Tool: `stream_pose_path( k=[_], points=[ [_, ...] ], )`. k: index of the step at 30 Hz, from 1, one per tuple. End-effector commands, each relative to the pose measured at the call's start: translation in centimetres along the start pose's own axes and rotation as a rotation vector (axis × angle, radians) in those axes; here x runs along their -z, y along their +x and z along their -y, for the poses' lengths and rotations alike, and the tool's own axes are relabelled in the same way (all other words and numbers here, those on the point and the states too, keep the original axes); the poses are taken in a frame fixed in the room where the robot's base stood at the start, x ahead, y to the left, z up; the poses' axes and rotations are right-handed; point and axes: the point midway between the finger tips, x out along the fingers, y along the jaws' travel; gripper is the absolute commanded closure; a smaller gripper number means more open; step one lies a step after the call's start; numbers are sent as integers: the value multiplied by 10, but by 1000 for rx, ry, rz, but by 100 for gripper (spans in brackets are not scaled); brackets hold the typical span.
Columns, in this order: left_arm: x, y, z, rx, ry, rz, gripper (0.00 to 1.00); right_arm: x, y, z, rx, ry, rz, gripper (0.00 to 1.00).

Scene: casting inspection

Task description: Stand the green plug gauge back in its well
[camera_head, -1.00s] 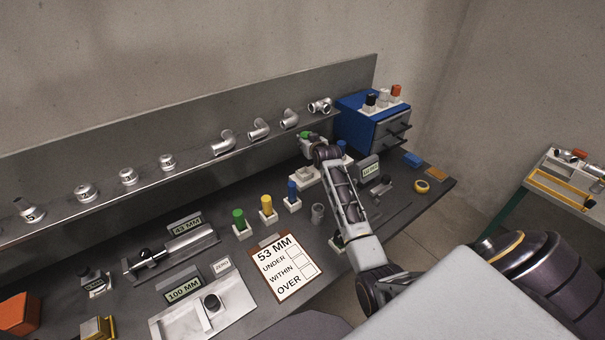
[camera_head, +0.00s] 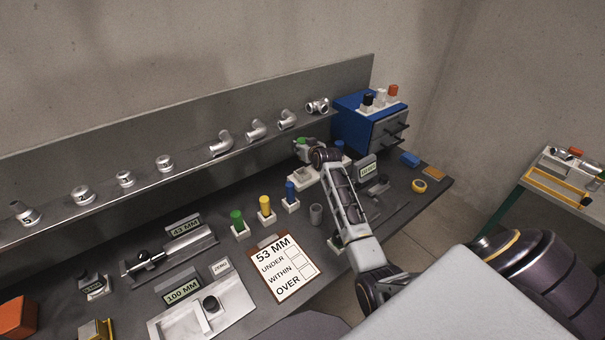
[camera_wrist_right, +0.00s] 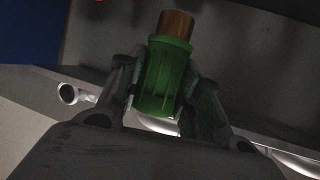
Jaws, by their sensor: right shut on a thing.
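A green plug gauge is held in my right gripper. In the right wrist view its green body (camera_wrist_right: 165,75) sits between the fingers, with a brass-coloured end (camera_wrist_right: 176,25) sticking out beyond them. In the head view my right gripper (camera_head: 305,149) is shut on the gauge, and only a bit of green (camera_head: 299,141) shows. The gripper is over the back of the bench, above a white block (camera_head: 303,178) whose top is partly hidden by the arm. I cannot tell the gap between gauge and block. My left gripper is out of view.
Metal castings line the shelf (camera_head: 190,172) behind. A blue drawer cabinet (camera_head: 356,128) stands right of the gripper.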

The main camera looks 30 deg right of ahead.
Motion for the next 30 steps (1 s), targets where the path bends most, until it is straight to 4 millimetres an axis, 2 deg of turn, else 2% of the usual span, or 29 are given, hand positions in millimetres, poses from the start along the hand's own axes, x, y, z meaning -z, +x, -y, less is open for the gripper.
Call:
stream_pose_path(
  k=[8, 19, 30],
  points=[
    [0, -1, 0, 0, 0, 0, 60, -6, 3, 0, 0, 0, -1, 90],
    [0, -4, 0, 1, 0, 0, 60, -43, 18, 0, 0, 0, -1, 90],
    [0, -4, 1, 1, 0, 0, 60, -46, 19, 0, -1, 0, -2, 90]
  ],
)
